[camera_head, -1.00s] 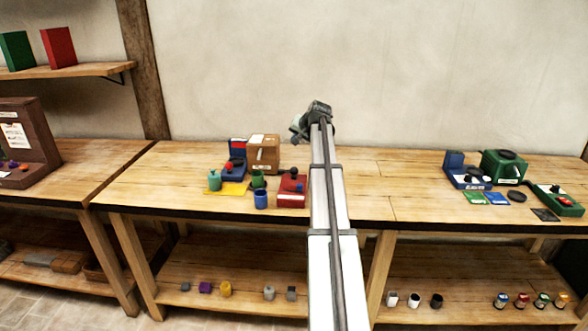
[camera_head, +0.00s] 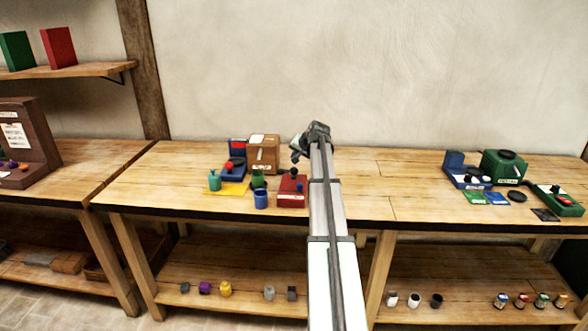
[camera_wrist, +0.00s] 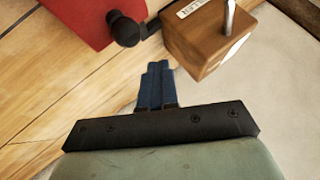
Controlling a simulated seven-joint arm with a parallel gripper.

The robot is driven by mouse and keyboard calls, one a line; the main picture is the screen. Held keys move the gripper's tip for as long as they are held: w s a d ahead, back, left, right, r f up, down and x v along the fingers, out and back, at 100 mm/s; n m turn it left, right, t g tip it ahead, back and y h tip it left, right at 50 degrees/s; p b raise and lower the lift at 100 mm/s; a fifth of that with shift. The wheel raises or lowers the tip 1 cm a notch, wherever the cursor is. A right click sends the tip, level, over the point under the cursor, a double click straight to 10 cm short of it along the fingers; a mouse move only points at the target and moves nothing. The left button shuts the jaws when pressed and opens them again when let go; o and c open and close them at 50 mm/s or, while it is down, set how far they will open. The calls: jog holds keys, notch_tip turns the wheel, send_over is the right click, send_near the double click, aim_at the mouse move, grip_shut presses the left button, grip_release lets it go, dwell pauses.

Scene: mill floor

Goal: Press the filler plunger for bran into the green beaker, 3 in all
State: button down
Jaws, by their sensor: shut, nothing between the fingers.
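The green beaker (camera_head: 258,178) stands on the workbench left of my arm, behind a blue beaker; the wrist view does not show it. A brown wooden box (camera_head: 264,154) with a label and a metal lever stands behind it; it also shows at the upper right in the wrist view (camera_wrist: 203,38). A red box (camera_head: 292,188) with a dark knob (camera_wrist: 123,28) stands in front of the wooden box. I cannot read which one is marked for bran. My gripper (camera_wrist: 156,68) is shut and empty, above the bench beside these two boxes.
A blue beaker (camera_head: 261,200), a teal bottle (camera_head: 214,181), a yellow mat (camera_head: 233,190) and a blue device (camera_head: 234,173) stand close by. A green machine (camera_head: 503,167) is at the far right.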

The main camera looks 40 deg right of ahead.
aim_at(296, 169)
jog(key=shift+f, duration=1)
jog(key=shift+f, duration=0.15)
dwell(1.4)
jog(key=shift+f, duration=0.3)
jog(key=shift+f, duration=0.95)
dwell(1.5)
jog(key=shift+r, duration=1.4)
jog(key=shift+r, duration=0.1)
jog(key=shift+r, duration=2.4)
